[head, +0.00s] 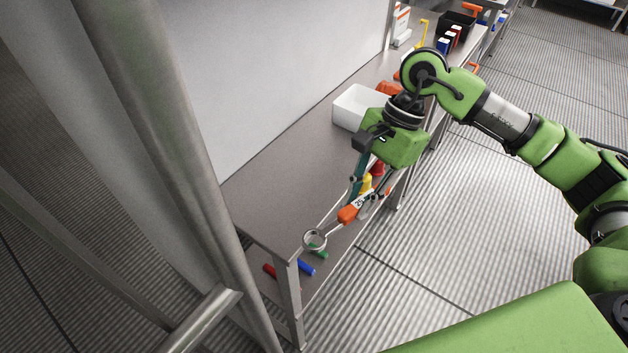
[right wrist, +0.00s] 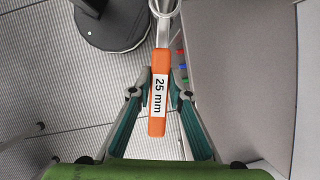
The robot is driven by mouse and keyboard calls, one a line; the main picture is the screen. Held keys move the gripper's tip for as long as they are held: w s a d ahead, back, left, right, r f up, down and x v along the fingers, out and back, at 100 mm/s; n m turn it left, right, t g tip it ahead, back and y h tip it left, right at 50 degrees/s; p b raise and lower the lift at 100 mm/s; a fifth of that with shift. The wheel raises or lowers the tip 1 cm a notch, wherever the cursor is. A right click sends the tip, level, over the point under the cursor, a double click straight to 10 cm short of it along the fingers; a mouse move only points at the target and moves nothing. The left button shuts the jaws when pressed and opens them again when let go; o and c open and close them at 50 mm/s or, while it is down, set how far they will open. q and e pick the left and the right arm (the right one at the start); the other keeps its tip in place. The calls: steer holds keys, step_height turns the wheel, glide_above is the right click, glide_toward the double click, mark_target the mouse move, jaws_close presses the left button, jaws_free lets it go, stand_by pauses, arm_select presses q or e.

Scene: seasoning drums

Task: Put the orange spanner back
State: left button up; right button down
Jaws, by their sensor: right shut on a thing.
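The orange spanner (head: 348,214) has an orange handle with a white label and a silver ring end. In the right wrist view the label on the spanner (right wrist: 158,95) reads "25 mm". My right gripper (head: 366,196) is shut on the orange handle, with one finger on each side, as the right wrist view also shows (right wrist: 159,78). In the head view the spanner appears over the front edge of the grey table, its ring end toward the lower left. My left gripper is out of view.
The grey table (head: 290,180) is mostly bare at its near end. A white bin (head: 350,104) stands farther back. Red and blue pieces (head: 305,267) show on a lower level. A metal post (head: 160,130) rises at left. Open floor lies right of the table.

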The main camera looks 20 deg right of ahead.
steer(key=r+m, duration=0.1)
steer(key=w+d+r+m+t, duration=0.1)
steer(key=r+m, duration=0.1)
steer(key=r+m+t+b, duration=0.1)
steer(key=shift+w+d+r+m, duration=0.2)
steer(key=shift+w+r+m, duration=0.15)
steer(key=shift+m, duration=0.05)
steer(key=shift+w+r+m, duration=0.15)
steer(key=shift+r+m, duration=0.15)
steer(key=shift+r, duration=0.05)
steer(key=b, duration=0.3)
glide_above(322, 178)
steer(key=d, duration=0.2)
steer(key=shift+m, duration=0.3)
steer(key=f, duration=0.9)
steer(key=shift+s+a, duration=0.2)
steer(key=shift+s, duration=0.1)
steer(key=shift+w+a+f, duration=0.1)
steer(key=shift+w+f, duration=0.2)
steer(key=shift+f, duration=0.15)
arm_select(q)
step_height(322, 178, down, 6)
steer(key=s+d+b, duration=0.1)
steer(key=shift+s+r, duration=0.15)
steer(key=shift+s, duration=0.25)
arm_select(e)
steer(key=shift+f, duration=1.35)
steer(key=shift+s, duration=0.1)
